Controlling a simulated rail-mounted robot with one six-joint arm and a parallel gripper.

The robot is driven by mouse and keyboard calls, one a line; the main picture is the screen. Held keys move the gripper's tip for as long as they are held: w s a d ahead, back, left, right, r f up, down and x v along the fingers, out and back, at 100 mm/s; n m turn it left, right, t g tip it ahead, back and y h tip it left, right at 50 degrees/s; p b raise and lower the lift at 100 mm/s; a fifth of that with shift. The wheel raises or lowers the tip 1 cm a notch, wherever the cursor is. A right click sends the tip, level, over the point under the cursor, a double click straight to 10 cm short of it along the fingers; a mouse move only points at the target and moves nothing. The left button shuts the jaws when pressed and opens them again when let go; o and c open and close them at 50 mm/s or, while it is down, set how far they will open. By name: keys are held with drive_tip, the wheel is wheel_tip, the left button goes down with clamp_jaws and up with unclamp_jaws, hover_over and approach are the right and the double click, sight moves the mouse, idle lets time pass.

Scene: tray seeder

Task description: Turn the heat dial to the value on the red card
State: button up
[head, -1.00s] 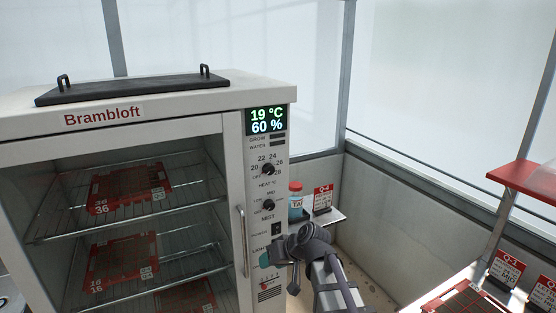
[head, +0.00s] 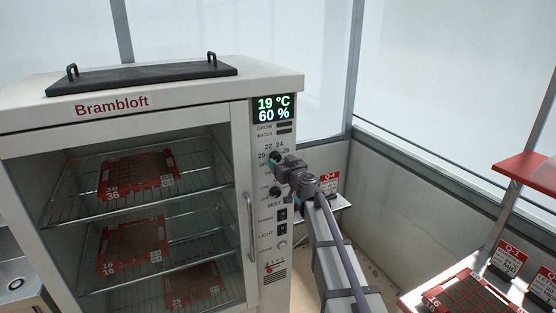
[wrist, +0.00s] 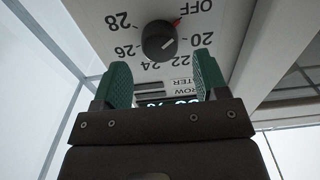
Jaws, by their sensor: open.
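The heat dial (wrist: 158,41) is a round black knob on the incubator's white panel. The wrist view shows it upside down, with OFF and numbers 20 to 28 around it. In the head view my gripper (head: 273,164) covers most of the dial. A red-topped Q-4 card (head: 329,181) stands behind my arm, its small text unreadable.
The incubator (head: 170,112) has a display (head: 274,108) reading 19 °C and 60 %. The mist dial (head: 275,193) and switches lie below, and the door handle (head: 250,228) is left of the panel. More red-topped cards (head: 507,261) stand at right.

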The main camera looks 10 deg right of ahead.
sight(277, 158)
drive_tip(key=x, duration=0.3)
drive_tip(key=shift+w, duration=0.15)
drive_tip(key=c, duration=0.9)
